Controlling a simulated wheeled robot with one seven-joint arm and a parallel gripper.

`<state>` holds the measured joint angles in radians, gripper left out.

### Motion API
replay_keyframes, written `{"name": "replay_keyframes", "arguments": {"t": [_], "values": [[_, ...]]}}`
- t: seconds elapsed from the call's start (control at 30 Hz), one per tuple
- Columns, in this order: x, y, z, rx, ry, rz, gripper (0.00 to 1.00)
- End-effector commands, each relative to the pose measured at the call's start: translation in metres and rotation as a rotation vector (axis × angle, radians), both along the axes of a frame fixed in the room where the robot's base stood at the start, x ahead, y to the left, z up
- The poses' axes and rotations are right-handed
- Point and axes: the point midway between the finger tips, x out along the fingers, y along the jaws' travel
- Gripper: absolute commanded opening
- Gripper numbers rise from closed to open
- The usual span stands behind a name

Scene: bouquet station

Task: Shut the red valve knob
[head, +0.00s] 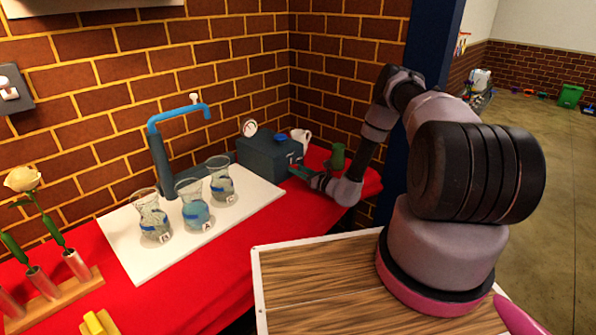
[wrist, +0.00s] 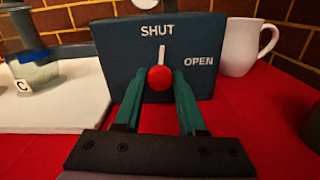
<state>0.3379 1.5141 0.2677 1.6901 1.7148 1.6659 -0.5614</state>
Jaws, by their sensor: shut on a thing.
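The red valve knob (wrist: 160,78) is on the front of a dark blue-grey box (wrist: 105,60), which also shows in the head view (head: 262,157). Its white pointer stands nearly straight up, towards the word SHUT; OPEN is written to the right. My gripper (wrist: 161,84) has its two green fingers on either side of the knob, shut on it. In the head view my gripper (head: 303,174) reaches the front of the box, and I cannot make out the knob there.
A white mug (wrist: 243,46) stands right of the box. Three glass vases, one (head: 195,208) in the middle, stand on a white board (head: 130,250) under a blue tap (head: 178,115). A flower rack (head: 65,300) is at the left. Red cloth in front of the box is clear.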

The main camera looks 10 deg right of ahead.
Motion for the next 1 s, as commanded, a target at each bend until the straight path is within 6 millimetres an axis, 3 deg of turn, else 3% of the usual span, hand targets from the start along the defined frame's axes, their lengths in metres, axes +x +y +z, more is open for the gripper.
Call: {"name": "replay_keyframes", "arguments": {"t": [0.33,0.87,0.9,0.97,1.0], "values": [[-0.0012,-0.0008,-0.0017,-0.116,-0.079,0.0,0.0],[-0.0014,-0.001,-0.0018,-0.135,-0.093,0.0,0.0],[-0.0014,-0.001,-0.0018,-0.135,-0.093,0.0,0.43],[-0.0012,-0.0011,-0.0017,-0.135,-0.093,0.0,0.66],[-0.0012,-0.0009,-0.0015,-0.135,-0.094,-0.001,0.69]]}}
